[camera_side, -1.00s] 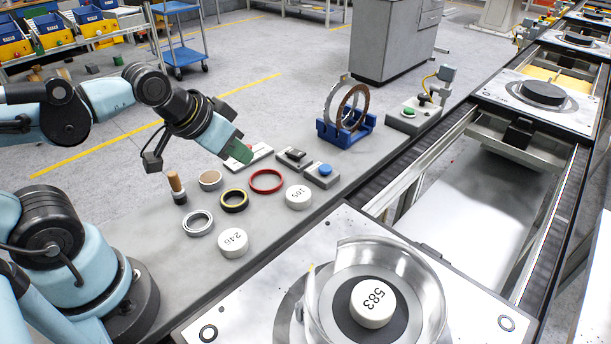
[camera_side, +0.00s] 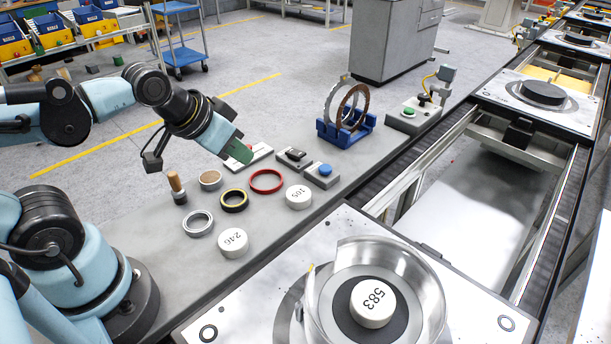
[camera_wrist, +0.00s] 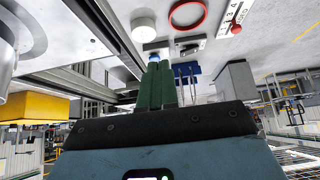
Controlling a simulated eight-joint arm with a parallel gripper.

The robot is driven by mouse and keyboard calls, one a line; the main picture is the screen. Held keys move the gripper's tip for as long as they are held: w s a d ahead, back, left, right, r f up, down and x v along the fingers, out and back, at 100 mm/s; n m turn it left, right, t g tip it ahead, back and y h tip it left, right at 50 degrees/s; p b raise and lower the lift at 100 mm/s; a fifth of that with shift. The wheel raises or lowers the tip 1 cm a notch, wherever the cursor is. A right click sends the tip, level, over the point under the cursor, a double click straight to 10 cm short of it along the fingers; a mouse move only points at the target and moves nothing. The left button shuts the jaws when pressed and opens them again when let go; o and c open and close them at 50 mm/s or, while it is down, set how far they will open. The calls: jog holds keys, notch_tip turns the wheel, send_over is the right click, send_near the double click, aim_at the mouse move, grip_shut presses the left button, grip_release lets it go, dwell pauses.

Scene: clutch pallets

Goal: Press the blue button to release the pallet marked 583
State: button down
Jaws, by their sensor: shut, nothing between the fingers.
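The blue button (camera_side: 325,170) sits on a small grey box (camera_side: 321,180) on the bench. It also shows in the wrist view (camera_wrist: 155,57), just past my fingertips and partly hidden by them. My gripper (camera_side: 243,153) has green fingers, shut and empty, held above the bench left of the button and apart from it; its fingers also show in the wrist view (camera_wrist: 157,68). The white puck marked 583 (camera_side: 372,303) lies inside a clear, open-sided ring (camera_side: 430,290) on the near pallet (camera_side: 480,308) on the conveyor.
White pucks marked 246 (camera_side: 233,243) and 105 (camera_side: 299,197), a red ring (camera_side: 266,181), a black-and-yellow ring (camera_side: 234,201) and a silver ring (camera_side: 198,223) lie on the bench. A black switch box (camera_side: 294,158), blue rack (camera_side: 346,133) and green-button box (camera_side: 410,115) stand beyond.

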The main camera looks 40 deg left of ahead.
dwell(0.3)
jog(key=n+t+h, duration=0.2)
jog(key=n+h, duration=0.1)
jog(key=n, duration=0.2)
send_over(321, 168)
dwell(0.4)
jog(key=shift+f, duration=4.35)
jog(key=shift+f, duration=0.2)
jog(key=shift+f, duration=0.2)
